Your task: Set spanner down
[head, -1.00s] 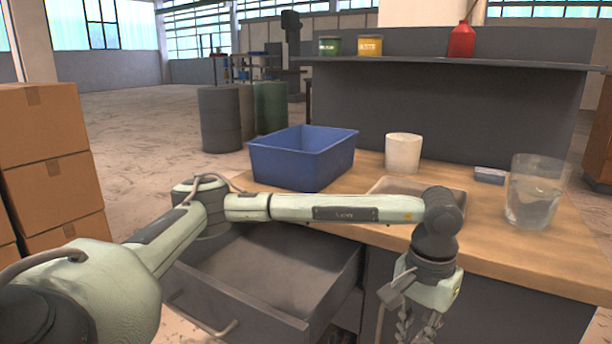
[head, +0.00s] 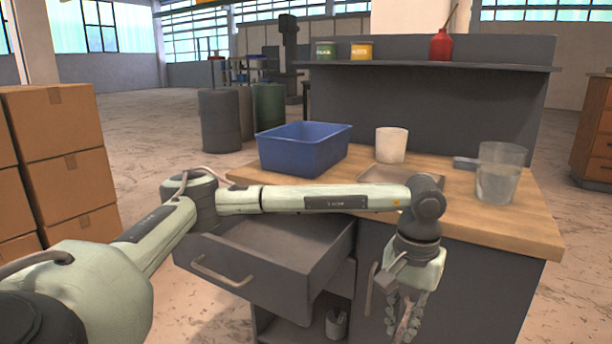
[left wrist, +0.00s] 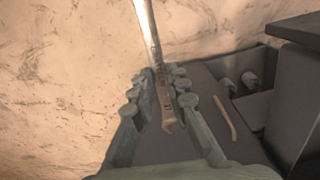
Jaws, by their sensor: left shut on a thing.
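The silver spanner (left wrist: 164,100) shows in the left wrist view, between the fingers of my left gripper (left wrist: 160,98), which is shut on it. Its open-jaw end points toward the camera and its bright shaft runs away, past the fingertips. In the head view my left gripper (head: 405,318) hangs low in front of the workbench's front face, pointing down. The spanner cannot be made out there. My right gripper is not in view.
The wooden workbench (head: 510,228) carries a blue bin (head: 285,152), a white cup (head: 391,145), a shallow tray (head: 372,177) and a clear beaker (head: 497,185). An open, empty-looking drawer (head: 250,265) juts out below. Cardboard boxes (head: 65,170) stand at the left.

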